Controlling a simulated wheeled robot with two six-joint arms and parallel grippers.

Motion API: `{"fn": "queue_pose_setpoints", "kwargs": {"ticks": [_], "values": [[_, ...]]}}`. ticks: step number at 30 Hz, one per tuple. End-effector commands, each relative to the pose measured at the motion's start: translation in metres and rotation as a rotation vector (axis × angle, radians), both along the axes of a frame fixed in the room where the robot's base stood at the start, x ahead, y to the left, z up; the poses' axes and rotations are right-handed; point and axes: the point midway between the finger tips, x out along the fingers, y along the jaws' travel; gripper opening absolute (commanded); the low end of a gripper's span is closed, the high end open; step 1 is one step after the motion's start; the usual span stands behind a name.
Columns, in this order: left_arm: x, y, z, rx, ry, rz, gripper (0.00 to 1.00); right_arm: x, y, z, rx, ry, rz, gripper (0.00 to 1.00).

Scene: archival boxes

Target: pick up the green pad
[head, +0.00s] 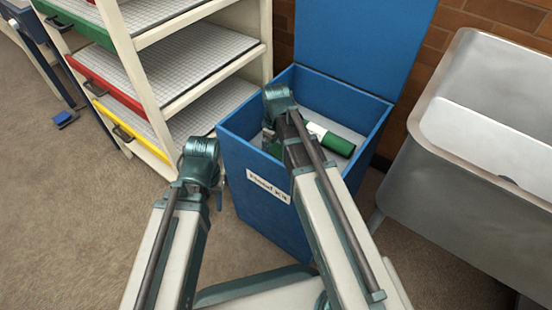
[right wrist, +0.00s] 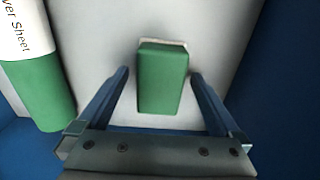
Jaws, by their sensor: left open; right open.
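The green pad (right wrist: 161,82) shows in the right wrist view as a green block with a pale edge at its far end. It lies over the light floor of the blue box (head: 262,210). My right gripper (right wrist: 158,76) is open, with one finger on each side of the pad and a gap visible on both sides. I cannot tell how far down the fingers reach. In the head view my right arm reaches into the box and hides most of that spot. My left gripper (head: 217,192) is outside the box, by its left side, mostly hidden behind its own arm.
A white and green roll (head: 330,138) with lettering lies in the box; it also shows in the right wrist view (right wrist: 40,90). The box lid (head: 355,40) stands open. A shelf rack (head: 190,65) is at left, a metal sink (head: 480,150) at right.

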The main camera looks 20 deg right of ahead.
Motion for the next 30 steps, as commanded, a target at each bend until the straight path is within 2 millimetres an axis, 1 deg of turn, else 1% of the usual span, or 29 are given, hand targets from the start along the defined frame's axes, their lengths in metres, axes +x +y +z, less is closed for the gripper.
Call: {"fn": "queue_pose_setpoints", "kwargs": {"ticks": [1,8,11,12,14,15,17,18,22,23,30], "values": [[0.0000,0.0000,-0.0055,0.000,0.000,0.001,0.45,0.0001,0.0001,-0.0056,0.000,0.000,0.000,1.00],[0.0000,0.0000,-0.0035,0.000,0.000,0.002,0.45,0.0001,0.0001,-0.0035,0.000,0.000,0.000,1.00],[0.0000,0.0000,-0.0035,0.000,0.000,0.002,0.45,0.0001,0.0001,-0.0035,0.000,0.000,0.000,0.84],[0.0000,0.0000,-0.0035,0.000,0.000,0.002,0.45,0.0001,0.0001,-0.0035,0.000,0.000,0.000,0.77],[0.0000,0.0000,-0.0035,0.000,0.000,0.002,0.45,0.0001,0.0001,-0.0035,0.000,0.000,0.000,0.66],[0.0000,0.0000,-0.0035,0.000,0.000,0.002,0.45,0.0000,0.0001,-0.0035,0.000,0.000,0.000,0.59],[0.0000,0.0000,-0.0035,0.000,0.000,0.002,0.45,0.0000,0.0001,-0.0035,0.000,0.000,0.000,0.48],[0.0000,0.0000,-0.0035,0.000,0.000,0.002,0.45,0.0000,0.0001,-0.0035,0.000,0.000,0.000,0.41],[0.0000,0.0000,-0.0035,0.000,0.000,0.002,0.45,0.0000,0.0001,-0.0036,0.000,0.000,0.000,0.17],[0.0000,0.0000,-0.0035,0.000,0.000,0.002,0.45,0.0000,0.0001,-0.0036,0.000,0.000,0.000,0.13],[-0.0001,0.0000,-0.0030,0.000,0.000,0.001,0.45,0.0001,0.0001,-0.0030,0.000,0.000,0.000,0.13]]}}
